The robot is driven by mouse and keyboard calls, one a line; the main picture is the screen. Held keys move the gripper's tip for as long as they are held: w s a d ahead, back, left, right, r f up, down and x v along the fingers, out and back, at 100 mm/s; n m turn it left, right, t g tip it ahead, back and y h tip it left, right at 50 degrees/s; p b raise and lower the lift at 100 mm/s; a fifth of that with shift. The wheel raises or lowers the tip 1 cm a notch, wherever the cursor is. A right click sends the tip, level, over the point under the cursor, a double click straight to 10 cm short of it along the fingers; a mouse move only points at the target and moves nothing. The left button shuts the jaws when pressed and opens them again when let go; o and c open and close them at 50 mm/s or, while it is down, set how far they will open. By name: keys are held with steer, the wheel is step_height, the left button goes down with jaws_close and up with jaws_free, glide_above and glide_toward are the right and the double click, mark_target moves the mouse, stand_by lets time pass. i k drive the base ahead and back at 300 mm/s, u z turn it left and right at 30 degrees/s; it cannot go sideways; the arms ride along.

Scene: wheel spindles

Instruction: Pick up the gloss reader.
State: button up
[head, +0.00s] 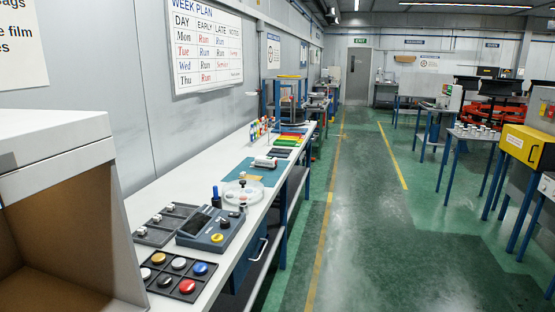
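No label shows which thing is the gloss reader. A blue-grey desktop device (211,231) with a dark sloping screen and a yellow round piece on it sits on the long white bench, at the lower left of the head view. A smaller white and dark device (264,162) lies farther along the bench on a teal mat (243,174). Either could be the gloss reader; I cannot tell which. My gripper is not in view.
A black tray (178,277) of coloured round pieces and a grey tray (165,223) flank the blue-grey device. A clear round dish (243,191) and small bottles (257,127) stand beyond. A large open-fronted cabinet (60,160) blocks the near left. The green floor aisle (375,220) is clear.

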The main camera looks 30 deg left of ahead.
mark_target(268, 162)
steer(key=i, duration=3.4)
steer(key=u, duration=3.5)
steer(key=i, duration=0.5)
steer(key=z, duration=0.1)
